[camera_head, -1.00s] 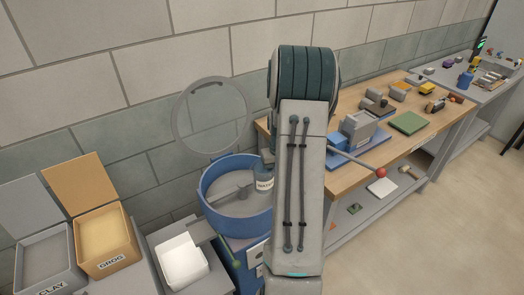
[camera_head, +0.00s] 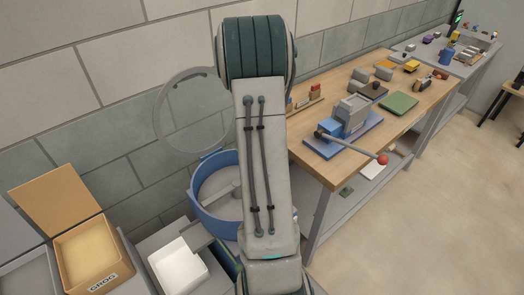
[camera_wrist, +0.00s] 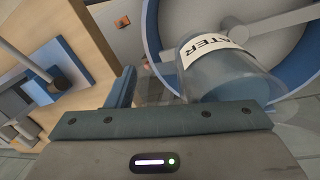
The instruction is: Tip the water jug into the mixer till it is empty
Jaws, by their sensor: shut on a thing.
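The water jug (camera_wrist: 215,75) is a clear vessel with a white WATER label, in front of my gripper (camera_wrist: 150,90) in the wrist view. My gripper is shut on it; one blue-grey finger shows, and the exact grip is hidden. The jug lies against the view of the mixer's open bowl, and its label runs slanted. I cannot tell its true tilt or how much water is in it. The mixer (camera_head: 202,212) is a round blue tub with a grey inside and paddle, left of my arm in the head view. My arm hides the jug and gripper there.
The mixer's round clear lid (camera_head: 160,112) stands raised by the wall. Left are the grog bin (camera_head: 112,255) and a bin of white material (camera_head: 177,262). Right is a wooden bench (camera_head: 330,172) with a lever press (camera_head: 345,125). Open floor lies beyond the bench.

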